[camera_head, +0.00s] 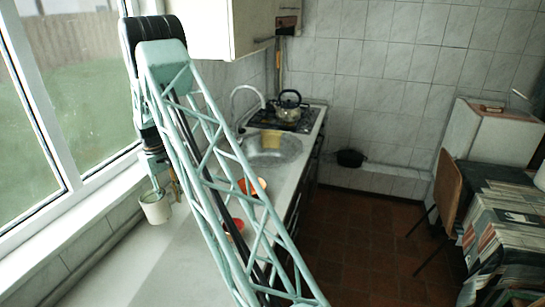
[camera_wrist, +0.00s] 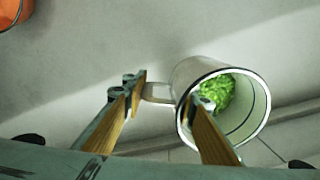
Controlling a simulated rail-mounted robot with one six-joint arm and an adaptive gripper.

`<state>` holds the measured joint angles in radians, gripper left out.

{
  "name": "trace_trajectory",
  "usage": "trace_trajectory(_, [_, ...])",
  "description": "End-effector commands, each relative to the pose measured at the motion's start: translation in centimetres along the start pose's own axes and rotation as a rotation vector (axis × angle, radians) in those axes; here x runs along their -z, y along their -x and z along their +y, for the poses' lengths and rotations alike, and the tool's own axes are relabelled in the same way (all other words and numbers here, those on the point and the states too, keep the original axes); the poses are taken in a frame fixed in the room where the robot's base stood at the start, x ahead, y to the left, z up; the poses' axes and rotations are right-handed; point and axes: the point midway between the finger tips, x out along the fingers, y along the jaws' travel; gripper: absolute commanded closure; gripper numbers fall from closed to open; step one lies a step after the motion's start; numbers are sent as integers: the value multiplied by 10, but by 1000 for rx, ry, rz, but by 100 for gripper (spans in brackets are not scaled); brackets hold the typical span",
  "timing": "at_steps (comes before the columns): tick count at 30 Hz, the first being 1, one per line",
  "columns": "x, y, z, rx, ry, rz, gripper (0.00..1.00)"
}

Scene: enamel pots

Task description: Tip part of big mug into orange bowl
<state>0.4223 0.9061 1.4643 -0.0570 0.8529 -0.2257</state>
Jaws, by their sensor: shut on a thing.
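In the wrist view the mug (camera_wrist: 250,84) shows bright green contents (camera_wrist: 217,93) inside. My gripper (camera_wrist: 165,100) has its two wooden-faced fingers on either side of the handle (camera_wrist: 158,93), and the right finger overlaps the mug's mouth. An orange bowl (camera_head: 258,186) stands on the counter, partly hidden behind my arm. An orange piece (camera_wrist: 12,12) shows at the wrist view's top left corner.
A red-orange vessel (camera_head: 236,225) is nearer on the counter (camera_head: 150,265), also partly behind my arm. Beyond are a sink (camera_head: 282,150), a yellowish block (camera_head: 271,139) and a kettle (camera_head: 289,105) on the stove. The window is close on the left; the near counter is clear.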

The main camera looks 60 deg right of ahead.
Motion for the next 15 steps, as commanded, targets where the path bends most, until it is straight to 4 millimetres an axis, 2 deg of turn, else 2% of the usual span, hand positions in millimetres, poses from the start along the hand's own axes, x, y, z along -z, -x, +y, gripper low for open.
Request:
trace_trajectory(1, [0, 4, 17, 3, -9, 2, 96])
trace_trajectory(15, [-13, 10, 160, 27, -62, 24, 96])
